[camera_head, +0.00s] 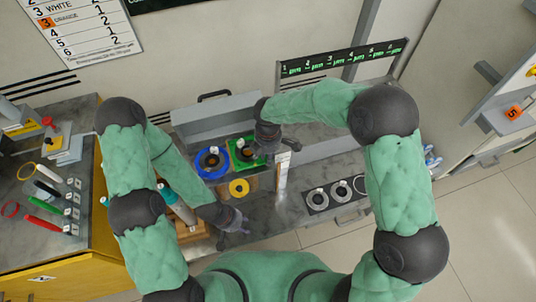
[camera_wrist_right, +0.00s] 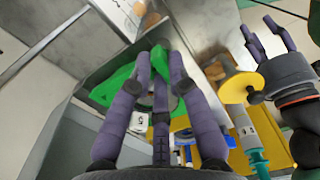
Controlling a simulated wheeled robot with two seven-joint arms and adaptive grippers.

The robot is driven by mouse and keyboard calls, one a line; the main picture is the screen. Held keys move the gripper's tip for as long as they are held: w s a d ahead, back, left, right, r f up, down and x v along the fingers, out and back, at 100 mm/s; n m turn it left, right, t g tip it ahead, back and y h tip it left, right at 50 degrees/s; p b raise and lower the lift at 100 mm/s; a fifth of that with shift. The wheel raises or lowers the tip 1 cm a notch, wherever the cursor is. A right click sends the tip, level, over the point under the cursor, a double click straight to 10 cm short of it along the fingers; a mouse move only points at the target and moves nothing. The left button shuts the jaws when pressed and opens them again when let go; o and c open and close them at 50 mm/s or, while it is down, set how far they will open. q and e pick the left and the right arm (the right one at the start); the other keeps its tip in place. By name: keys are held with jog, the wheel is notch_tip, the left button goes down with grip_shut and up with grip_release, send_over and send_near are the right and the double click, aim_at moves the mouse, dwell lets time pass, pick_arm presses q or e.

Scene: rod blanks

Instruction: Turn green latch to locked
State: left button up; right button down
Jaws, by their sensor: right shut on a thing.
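The green latch unit (camera_head: 243,153) sits in the grey open-lidded case at the back middle, right of a blue ring (camera_head: 210,162). My right gripper (camera_head: 263,147) is over its right side. In the right wrist view, the fingers of my right gripper (camera_wrist_right: 160,68) are shut on a green part, the green latch (camera_wrist_right: 163,57). The fingers hide part of it, and I cannot read its lock position. My left gripper (camera_head: 238,224) is lower down, apart from the latch. It shows at the right of the wrist view (camera_wrist_right: 270,42), fingers spread and empty.
A yellow disc (camera_head: 239,187) lies in front of the case, close to both arms. Round grey fittings (camera_head: 318,199) stand on the counter at right. The left bench (camera_head: 50,245) holds rings and coloured rods. A lettered sign rack (camera_head: 340,62) stands at the back.

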jog(key=shift+m, duration=0.3)
jog(key=shift+m+p, duration=0.5)
jog(key=shift+m, duration=0.1)
jog(key=shift+m+p, duration=0.4)
jog(key=shift+m, duration=0.8)
jog(key=shift+d+m+p, duration=0.15)
jog(key=shift+m+p, duration=0.15)
jog(key=shift+m, duration=2.3)
jog(key=c, duration=1.2)
grip_release()
